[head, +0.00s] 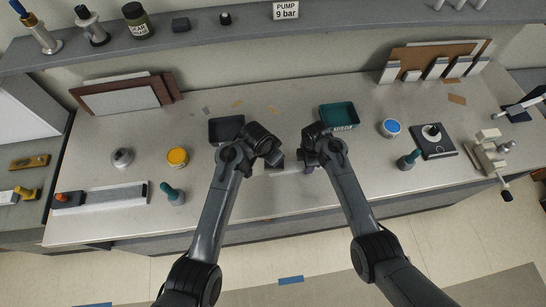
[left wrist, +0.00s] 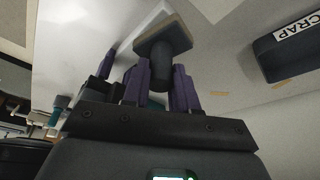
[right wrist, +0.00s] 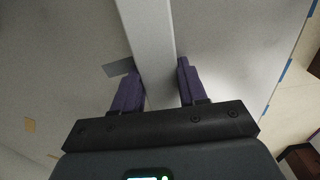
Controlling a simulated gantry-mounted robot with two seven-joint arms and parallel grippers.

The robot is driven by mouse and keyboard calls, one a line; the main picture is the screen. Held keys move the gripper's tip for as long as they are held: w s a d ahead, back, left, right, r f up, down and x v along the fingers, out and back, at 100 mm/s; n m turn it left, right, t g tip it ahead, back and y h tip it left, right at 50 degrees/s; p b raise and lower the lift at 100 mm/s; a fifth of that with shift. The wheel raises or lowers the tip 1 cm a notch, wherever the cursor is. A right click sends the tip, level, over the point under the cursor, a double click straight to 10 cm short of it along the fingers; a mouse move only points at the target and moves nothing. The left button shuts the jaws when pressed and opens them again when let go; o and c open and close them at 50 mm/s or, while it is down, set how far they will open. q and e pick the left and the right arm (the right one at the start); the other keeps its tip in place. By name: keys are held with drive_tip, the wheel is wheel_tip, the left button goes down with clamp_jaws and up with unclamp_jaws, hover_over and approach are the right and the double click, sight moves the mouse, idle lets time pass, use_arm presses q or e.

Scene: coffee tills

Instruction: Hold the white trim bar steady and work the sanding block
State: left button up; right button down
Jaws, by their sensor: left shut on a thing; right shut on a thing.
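My left gripper (head: 272,160) is shut on the dark handle of the sanding block. In the left wrist view the block (left wrist: 164,36), with its tan edge, shows beyond the purple fingers (left wrist: 161,84). My right gripper (head: 308,160) is shut on the white trim bar (right wrist: 150,45), which runs lengthwise between its fingers (right wrist: 156,85) in the right wrist view. In the head view the grippers are close together over the middle of the counter and hide much of the bar and block. I cannot tell whether the block touches the bar.
A dark bin (head: 226,122) stands behind my left gripper and a teal bin (head: 339,116) behind my right. A yellow-topped tin (head: 177,157) and a teal-handled tool (head: 172,194) stand left. A blue-lidded tin (head: 390,128) and a clamp (head: 490,152) stand right.

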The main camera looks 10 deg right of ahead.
drive_tip(key=shift+s+f, duration=0.2)
drive_tip(key=shift+f, duration=0.05)
drive_tip(key=c, duration=0.5)
unclamp_jaws()
drive_tip(key=shift+c, duration=0.2)
drive_tip(key=shift+r, duration=0.15)
